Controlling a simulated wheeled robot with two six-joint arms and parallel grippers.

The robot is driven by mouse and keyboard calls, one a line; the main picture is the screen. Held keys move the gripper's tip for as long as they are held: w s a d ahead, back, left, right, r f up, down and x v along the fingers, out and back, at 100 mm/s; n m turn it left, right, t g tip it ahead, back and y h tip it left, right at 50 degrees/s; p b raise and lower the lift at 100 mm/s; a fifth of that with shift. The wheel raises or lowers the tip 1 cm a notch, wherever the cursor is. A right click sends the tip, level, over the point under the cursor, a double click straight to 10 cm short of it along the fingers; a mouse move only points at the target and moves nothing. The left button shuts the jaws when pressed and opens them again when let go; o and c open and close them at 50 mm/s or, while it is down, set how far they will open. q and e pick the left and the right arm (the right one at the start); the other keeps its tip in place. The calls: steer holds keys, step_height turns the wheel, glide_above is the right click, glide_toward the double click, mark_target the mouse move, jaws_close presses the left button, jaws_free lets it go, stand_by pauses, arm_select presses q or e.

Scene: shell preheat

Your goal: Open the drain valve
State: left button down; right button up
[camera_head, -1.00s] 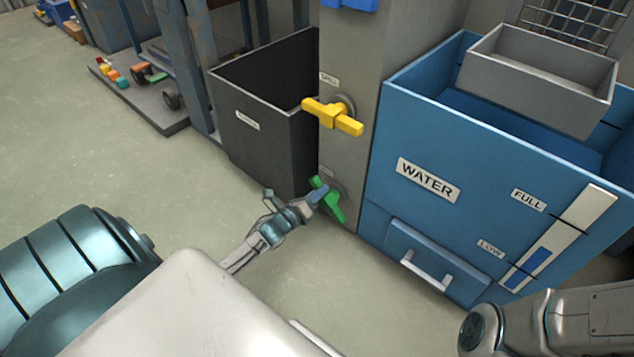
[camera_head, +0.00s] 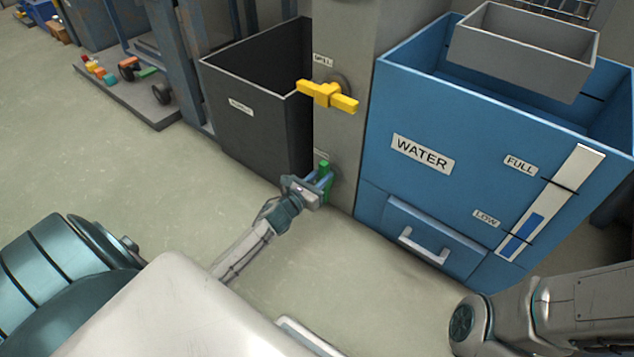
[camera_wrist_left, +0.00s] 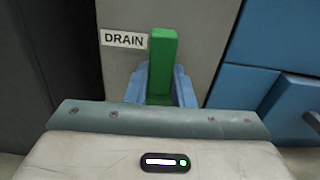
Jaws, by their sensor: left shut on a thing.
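The drain valve's green handle (camera_head: 324,166) is low on the grey column, below a yellow handle. In the left wrist view the green handle (camera_wrist_left: 162,62) stands upright beside a "DRAIN" label (camera_wrist_left: 124,39). My left gripper (camera_head: 321,184) is shut on the green handle, with a blue finger on each side of it (camera_wrist_left: 163,88). The lower part of the handle is hidden behind the gripper. My right gripper is not in view; only part of my right arm shows at the lower right.
The yellow handle (camera_head: 327,95) juts from the column (camera_head: 343,50) above. A dark open bin (camera_head: 247,140) stands left of the column. A blue water tank (camera_head: 420,190) with a white-handled drawer (camera_head: 425,245) stands right. The floor in front is clear.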

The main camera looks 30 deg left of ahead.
arm_select(q)
steer(key=shift+d+f+m, duration=0.1)
steer(key=shift+m, duration=0.2)
steer(key=c, duration=1.2)
jaws_free()
steer(key=shift+c, duration=0.2)
steer(key=shift+s, duration=0.1)
steer(key=s, duration=1)
steer(key=shift+s+a, duration=0.35)
steer(key=shift+a, duration=0.05)
